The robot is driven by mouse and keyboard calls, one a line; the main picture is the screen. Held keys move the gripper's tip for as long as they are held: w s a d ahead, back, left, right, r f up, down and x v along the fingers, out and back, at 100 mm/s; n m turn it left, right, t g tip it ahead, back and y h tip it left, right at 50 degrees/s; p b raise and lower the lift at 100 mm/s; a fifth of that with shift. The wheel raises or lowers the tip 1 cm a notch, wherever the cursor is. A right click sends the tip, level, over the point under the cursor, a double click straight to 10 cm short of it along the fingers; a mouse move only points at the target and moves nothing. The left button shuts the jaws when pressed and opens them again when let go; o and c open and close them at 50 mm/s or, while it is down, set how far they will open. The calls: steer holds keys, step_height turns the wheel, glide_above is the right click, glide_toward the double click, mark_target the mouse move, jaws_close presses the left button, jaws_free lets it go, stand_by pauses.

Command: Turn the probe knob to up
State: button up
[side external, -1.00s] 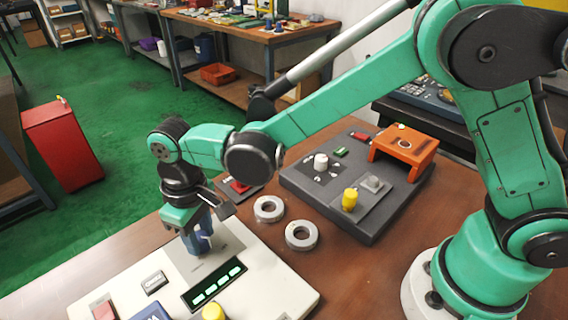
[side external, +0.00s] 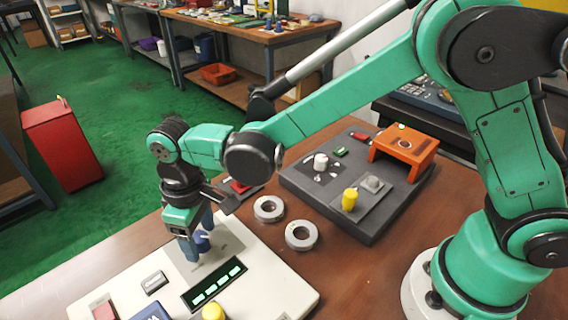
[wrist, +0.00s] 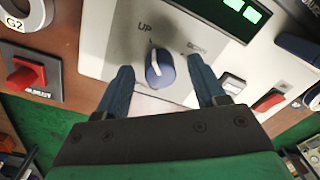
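The probe knob (wrist: 161,70) is blue with a white pointer line. In the wrist view it sits on a light grey plate between an UP label (wrist: 145,27) and a DOWN label (wrist: 197,47). Its pointer line aims roughly at the UP side. In the side view the knob (side external: 202,241) shows on the cream panel (side external: 268,284). My gripper (side external: 196,238) is low over the panel, its blue fingers on either side of the knob. In the wrist view my gripper (wrist: 162,67) is open, with gaps between both fingers and the knob.
A lit green display (side external: 214,285) and a yellow knob (side external: 213,312) are on the same panel. Two metal rings, one nearer (side external: 302,235) and one farther (side external: 269,209), lie on the table. A dark panel (side external: 330,205) with an orange bridge (side external: 404,155) stands behind them.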

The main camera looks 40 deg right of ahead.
mark_target(200, 235)
steer(key=shift+r, duration=2.85)
